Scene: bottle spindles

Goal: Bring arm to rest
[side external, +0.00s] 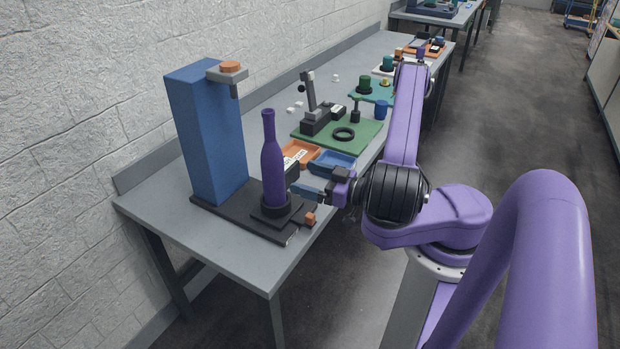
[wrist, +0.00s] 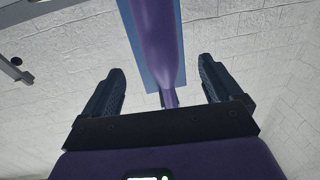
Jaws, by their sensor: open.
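The bottle (wrist: 160,40) shows between the fingers' lines there. I cannot tell whether the fingertips reach around it or stop short.
The fixture has a tall blue column (side external: 208,130) with an orange-topped arm (side external: 231,68) above the bottle. Orange (side external: 301,150) and blue (side external: 333,163) trays lie behind my gripper. A green board (side external: 362,138) with parts is farther along the grey table (side external: 190,212). The aisle floor at right is clear.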

